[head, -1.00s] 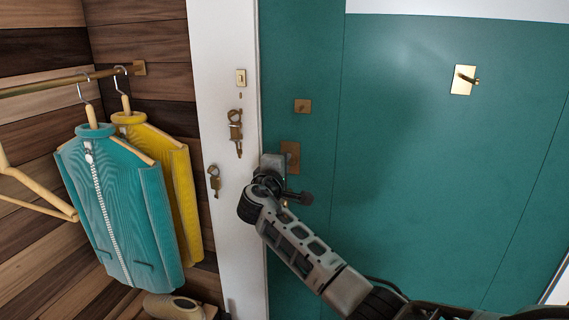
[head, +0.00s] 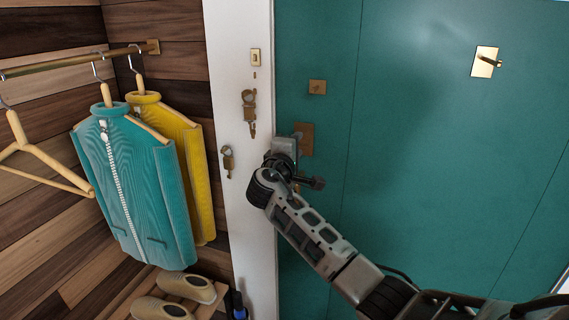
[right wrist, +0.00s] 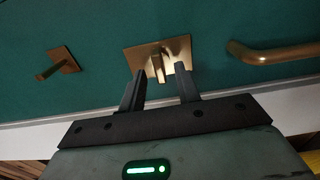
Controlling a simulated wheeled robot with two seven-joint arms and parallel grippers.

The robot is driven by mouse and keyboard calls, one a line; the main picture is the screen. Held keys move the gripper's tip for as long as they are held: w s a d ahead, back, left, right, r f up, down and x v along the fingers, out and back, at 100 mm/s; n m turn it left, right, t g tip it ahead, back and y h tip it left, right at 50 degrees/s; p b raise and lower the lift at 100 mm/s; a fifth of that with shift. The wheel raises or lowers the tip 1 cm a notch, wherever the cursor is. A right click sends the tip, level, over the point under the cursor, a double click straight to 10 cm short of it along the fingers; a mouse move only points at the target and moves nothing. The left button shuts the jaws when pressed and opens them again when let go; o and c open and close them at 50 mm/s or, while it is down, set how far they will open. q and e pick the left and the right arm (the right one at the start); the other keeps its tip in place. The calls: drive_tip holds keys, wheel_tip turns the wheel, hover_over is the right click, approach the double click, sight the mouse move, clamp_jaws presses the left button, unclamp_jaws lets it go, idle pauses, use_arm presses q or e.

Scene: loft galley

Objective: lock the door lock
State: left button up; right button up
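The door lock is a square brass plate with a raised turn piece (right wrist: 158,56) on the teal door, at the top middle of the right wrist view. In the head view a brass plate (head: 304,136), partly hidden by my gripper, appears to be the same one. My right gripper (right wrist: 161,72) is open. Its two dark fingers point at the plate, one on each side of the turn piece, with gaps showing; contact is not visible. In the head view my right gripper (head: 287,150) is at the door's left edge. My left gripper is not in view.
A brass handle (right wrist: 275,52) and a smaller plate with a peg (right wrist: 62,63) flank the lock in the wrist view. Keys (head: 249,112) hang on the white frame (head: 236,60). Jackets (head: 135,185) hang left, above shoes (head: 187,287).

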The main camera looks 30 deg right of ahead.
drive_tip(key=b+v, duration=0.2)
drive_tip(key=v, duration=1.2)
drive_tip(key=shift+s, duration=0.25)
drive_tip(key=shift+a, duration=0.1)
drive_tip(key=s+a+f+n+y, duration=0.1)
drive_tip(key=s+a+f+y, duration=0.15)
drive_tip(key=f, duration=0.45)
drive_tip(key=s+a+f+y, duration=0.1)
drive_tip(key=f+y, duration=0.3)
drive_tip(key=f, duration=0.4)
drive_tip(key=s+a+f+n+y, duration=0.1)
drive_tip(key=s+a+f+y, duration=0.15)
drive_tip(key=f, duration=0.45)
drive_tip(key=s+a+f+m+y, duration=0.3)
drive_tip(key=s+f, duration=0.3)
drive_tip(key=s, duration=0.3)
drive_tip(key=s+a+f+m+g+y, duration=0.1)
drive_tip(key=s+a+f+m+y, duration=0.2)
drive_tip(key=s+f, duration=0.3)
drive_tip(key=s+m+y, duration=0.1)
drive_tip(key=s, duration=0.2)
drive_tip(key=shift+m+y, duration=0.3)
drive_tip(key=shift+s, duration=0.15)
